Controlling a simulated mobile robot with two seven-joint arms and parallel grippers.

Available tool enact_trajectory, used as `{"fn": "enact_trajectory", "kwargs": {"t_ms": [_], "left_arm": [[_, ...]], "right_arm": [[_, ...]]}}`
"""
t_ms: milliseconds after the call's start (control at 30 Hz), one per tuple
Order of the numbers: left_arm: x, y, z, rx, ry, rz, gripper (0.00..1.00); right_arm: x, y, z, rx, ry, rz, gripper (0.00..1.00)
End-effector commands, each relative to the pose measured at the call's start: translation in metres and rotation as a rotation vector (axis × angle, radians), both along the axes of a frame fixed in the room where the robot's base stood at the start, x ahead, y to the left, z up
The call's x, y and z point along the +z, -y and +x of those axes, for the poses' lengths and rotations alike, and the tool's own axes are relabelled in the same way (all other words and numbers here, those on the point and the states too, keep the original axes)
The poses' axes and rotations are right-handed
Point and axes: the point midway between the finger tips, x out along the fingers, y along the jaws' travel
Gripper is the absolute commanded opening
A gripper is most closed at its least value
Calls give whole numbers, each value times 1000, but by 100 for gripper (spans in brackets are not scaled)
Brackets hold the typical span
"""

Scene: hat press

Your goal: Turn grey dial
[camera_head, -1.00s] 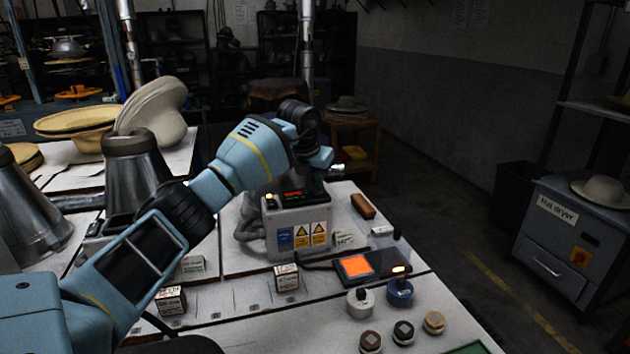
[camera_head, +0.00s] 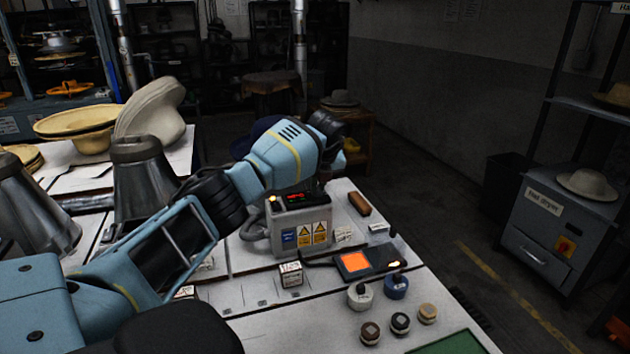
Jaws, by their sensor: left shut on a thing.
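The light grey dial (camera_head: 360,296), with a dark raised handle on top, stands on the white bench at the front right, left of a blue dial (camera_head: 396,286). My left gripper (camera_head: 338,155) is up over the far part of the bench, behind and well above the dials. Its fingers are mostly hidden by its own wrist. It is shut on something. A dark blue rounded thing (camera_head: 258,130), perhaps a hat, shows behind my left forearm and is mostly hidden. My right gripper is not in view.
A grey control box (camera_head: 299,232) with warning labels stands below my left wrist. A lit orange screen (camera_head: 354,263) lies behind the dials. Brown (camera_head: 370,333), dark (camera_head: 400,323) and tan (camera_head: 427,313) dials stand in front. Metal cones (camera_head: 142,178) and hats stand at left.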

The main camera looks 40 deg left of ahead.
Motion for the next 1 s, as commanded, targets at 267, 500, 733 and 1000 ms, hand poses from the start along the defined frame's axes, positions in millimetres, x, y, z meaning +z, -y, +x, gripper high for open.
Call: {"fn": "enact_trajectory", "kwargs": {"t_ms": [267,500,733,1000], "left_arm": [[1,0,3,201,4,1,0],[1,0,3,303,4,2,0],[2,0,3,341,4,2,0],[2,0,3,345,5,2,0]], "right_arm": [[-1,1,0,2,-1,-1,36],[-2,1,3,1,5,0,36],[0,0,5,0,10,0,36],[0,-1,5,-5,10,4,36]]}}
